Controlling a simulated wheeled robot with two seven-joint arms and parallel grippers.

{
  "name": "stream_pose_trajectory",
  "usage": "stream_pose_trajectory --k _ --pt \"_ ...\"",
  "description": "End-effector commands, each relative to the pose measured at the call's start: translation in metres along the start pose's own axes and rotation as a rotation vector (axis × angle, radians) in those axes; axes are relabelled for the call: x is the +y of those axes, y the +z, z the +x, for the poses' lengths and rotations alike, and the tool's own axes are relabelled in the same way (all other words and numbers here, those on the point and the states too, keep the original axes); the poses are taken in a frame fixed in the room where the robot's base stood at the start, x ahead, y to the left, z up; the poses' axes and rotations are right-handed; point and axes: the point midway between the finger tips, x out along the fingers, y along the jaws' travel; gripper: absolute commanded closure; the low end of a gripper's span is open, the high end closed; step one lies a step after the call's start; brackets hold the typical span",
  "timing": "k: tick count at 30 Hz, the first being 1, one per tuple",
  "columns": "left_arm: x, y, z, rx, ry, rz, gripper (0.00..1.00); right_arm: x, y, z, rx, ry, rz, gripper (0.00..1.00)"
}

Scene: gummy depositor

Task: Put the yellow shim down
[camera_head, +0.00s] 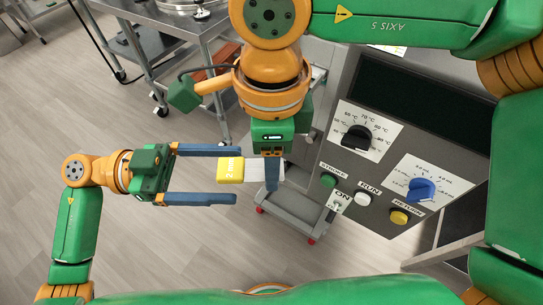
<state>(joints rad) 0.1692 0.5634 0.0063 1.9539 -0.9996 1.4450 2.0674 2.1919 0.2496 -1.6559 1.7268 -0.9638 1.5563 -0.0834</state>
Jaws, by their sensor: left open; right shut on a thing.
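The yellow shim (229,170) has a yellow end with a dark mark and what looks like a pale flat part running right. My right gripper (272,182) points down and is shut on the shim at the pale part, seen nearly edge-on. Its fingers hide some of that part. My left gripper (238,175) reaches in from the left and is open, with one finger above and one below the yellow end in the picture. Gaps show between the yellow end and both fingers. The shim is held up in the air.
A control panel (375,195) stands at the right, with a black dial (356,139), a blue dial (421,189) and several buttons. A low grey cart (300,205) on red casters stands below my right gripper. A metal table (180,25) is at the back. Open floor lies left.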

Motion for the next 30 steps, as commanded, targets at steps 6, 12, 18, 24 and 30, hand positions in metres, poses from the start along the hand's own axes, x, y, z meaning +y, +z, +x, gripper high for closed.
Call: stream_pose_trajectory --k 6,12,18,24,30 --pt "-0.001 0.001 -0.061 -0.004 -0.005 -0.004 0.16 0.000 0.000 0.000 0.000 0.001 0.000 1.00" --pt "0.000 0.000 -0.100 -0.002 -0.002 -0.002 0.16 0.000 0.000 0.000 0.000 0.001 0.000 1.00" --pt "-0.040 0.005 -0.112 0.185 -0.210 0.039 0.16 0.000 0.000 0.000 0.000 0.001 0.000 1.00" --pt "-0.128 0.100 -0.164 0.330 -0.913 -0.005 0.16 0.000 0.000 0.000 0.000 0.001 0.000 1.00" --pt "-0.124 0.247 -0.200 0.056 -1.373 -0.209 0.16 0.000 0.000 0.000 0.000 0.001 0.000 1.00"
